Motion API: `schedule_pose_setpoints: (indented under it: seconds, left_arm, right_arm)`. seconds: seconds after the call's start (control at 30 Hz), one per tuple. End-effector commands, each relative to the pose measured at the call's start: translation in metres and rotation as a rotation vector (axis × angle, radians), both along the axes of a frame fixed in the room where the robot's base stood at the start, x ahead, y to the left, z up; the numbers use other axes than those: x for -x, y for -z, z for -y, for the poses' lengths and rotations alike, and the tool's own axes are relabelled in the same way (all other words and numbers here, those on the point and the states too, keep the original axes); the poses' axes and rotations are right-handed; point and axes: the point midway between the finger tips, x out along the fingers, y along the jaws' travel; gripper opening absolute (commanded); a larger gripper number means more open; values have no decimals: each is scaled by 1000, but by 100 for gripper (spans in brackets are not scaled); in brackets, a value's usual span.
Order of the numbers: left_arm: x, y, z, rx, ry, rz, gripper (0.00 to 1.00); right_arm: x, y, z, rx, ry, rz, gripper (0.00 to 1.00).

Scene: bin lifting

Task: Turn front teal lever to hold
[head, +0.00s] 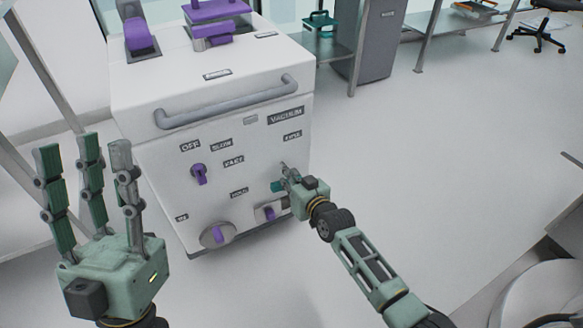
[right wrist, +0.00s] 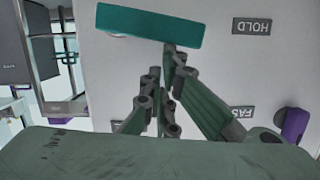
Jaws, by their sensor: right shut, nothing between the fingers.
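The teal lever (head: 277,186) is on the front panel of the white machine (head: 150,170). In the right wrist view the lever (right wrist: 150,25) is a flat teal bar lying nearly crosswise, slightly tilted. A HOLD label (right wrist: 251,26) sits beside it and appears upside down. My right gripper (head: 284,170) is at the lever, its fingers shut with nothing between them. Its fingertips (right wrist: 172,50) overlap the bar's edge; I cannot tell if they touch it. My left gripper (head: 85,155) is open and empty, fingers up, left of the machine.
The panel also has a purple knob (head: 199,174), two purple-handled dials low down (head: 217,235) and a grey bar handle (head: 228,103). Purple parts (head: 212,33) stand on top of the machine. A grey cabinet (head: 375,40) stands behind. The floor (head: 440,150) to the right is clear.

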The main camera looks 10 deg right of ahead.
Motion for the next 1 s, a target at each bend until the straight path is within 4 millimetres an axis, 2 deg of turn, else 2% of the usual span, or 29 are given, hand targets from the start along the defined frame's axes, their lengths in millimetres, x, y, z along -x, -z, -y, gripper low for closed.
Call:
schedule_pose_setpoints:
  seconds: [0.1, 0.2, 0.4, 1.0]
  left_arm:
    - [-21, 9, 4, -35, -5, -115, 37]
    - [-34, 18, 6, -58, -10, -186, 37]
    - [-49, 31, 9, -86, -15, -280, 37]
    - [-56, 38, 10, -100, -18, -325, 37]
  right_arm:
    - [2, 2, -4, 46, 0, 10, 0]
    - [2, 4, -6, 42, 0, 10, 0]
    - [3, 8, -9, 40, 0, 10, 0]
    - [3, 10, -10, 39, 1, 10, 0]
